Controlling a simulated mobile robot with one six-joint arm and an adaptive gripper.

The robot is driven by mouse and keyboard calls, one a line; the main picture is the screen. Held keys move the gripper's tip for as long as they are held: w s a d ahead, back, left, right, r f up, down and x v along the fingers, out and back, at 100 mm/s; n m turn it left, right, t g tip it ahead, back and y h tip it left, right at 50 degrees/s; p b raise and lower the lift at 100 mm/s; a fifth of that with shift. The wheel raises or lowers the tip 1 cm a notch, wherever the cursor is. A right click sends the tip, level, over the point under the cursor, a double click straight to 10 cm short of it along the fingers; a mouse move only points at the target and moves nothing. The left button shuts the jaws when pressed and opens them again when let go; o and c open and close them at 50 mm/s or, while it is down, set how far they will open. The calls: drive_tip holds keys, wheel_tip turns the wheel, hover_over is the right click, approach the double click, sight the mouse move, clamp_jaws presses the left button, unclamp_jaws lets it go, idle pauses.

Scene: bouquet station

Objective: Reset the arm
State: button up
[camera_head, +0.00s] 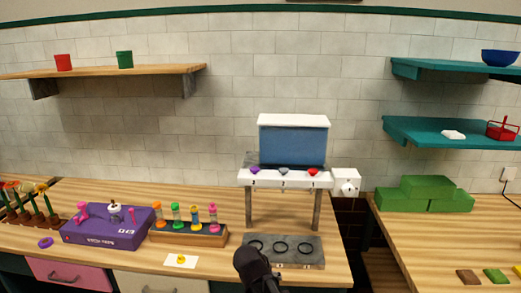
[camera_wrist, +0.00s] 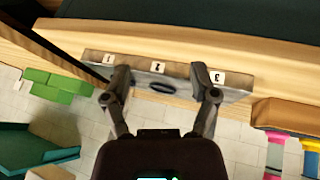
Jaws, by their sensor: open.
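My gripper (camera_wrist: 166,80) is open, its two dark fingers spread wide with nothing held between them in the wrist view. In the head view my dark wrist (camera_head: 258,270) comes up from the bottom edge, in front of a grey plate with ring-shaped dark holes (camera_head: 310,262). In the wrist view the plate (camera_wrist: 238,88) appears upside down with labels 1, 2 and 3, behind and between the fingers; one dark hole shows between them. Whether the fingers touch the plate cannot be told.
A stand (camera_head: 288,185) with a blue tank and three coloured knobs rises behind the plate. A purple box (camera_head: 105,230) and a wooden rack of coloured tubes (camera_head: 188,238) stand to the left. Green blocks (camera_head: 425,200) sit on the right counter, beyond a gap.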

drive_tip(key=s+d+f+g+y, duration=0.1)
drive_tip(key=s+d+g+y, duration=0.1)
drive_tip(key=s+d, duration=0.2)
drive_tip(key=s+d+f+n+g+y, duration=0.1)
drive_tip(key=s+d+g+y, duration=0.1)
drive_tip(key=d, duration=0.8)
drive_tip(key=shift+s+d+f+n+g, duration=0.25)
drive_tip(key=shift+s+f+g, duration=0.2)
drive_tip(key=shift+s, duration=0.55)
drive_tip(key=shift+c, duration=1.3)
drive_tip(key=shift+a, duration=0.15)
